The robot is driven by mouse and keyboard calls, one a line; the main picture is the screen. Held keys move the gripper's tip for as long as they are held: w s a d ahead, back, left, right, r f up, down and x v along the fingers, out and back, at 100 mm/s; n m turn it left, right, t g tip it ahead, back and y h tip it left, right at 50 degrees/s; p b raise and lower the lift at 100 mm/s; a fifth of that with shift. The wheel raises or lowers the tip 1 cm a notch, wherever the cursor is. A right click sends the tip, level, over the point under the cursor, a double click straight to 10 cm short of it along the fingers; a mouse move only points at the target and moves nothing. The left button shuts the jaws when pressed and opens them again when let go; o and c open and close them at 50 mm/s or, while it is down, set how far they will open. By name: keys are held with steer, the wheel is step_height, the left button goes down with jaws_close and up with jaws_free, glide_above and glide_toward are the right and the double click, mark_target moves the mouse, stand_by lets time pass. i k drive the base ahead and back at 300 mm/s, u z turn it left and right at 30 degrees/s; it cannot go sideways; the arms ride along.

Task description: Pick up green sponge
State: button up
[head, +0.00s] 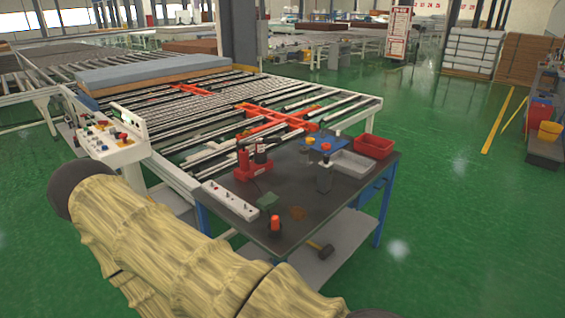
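A small dark green object, which looks like the green sponge (268,201), lies on the dark top of the workbench (320,215) near its left front part. My arm, in a yellowish ribbed cover, crosses the lower left of the head view, in front of the bench. My gripper is not in view, so whether it is open or shut does not show.
A red tool (252,164), a dark spray bottle (324,177), a grey tray (354,164) and a red bin (373,146) stand on the bench. A mallet (320,249) lies on the lower shelf. A roller conveyor (200,110) stands behind.

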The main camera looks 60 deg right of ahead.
mark_target(270, 200)
steer(key=z, duration=1.2)
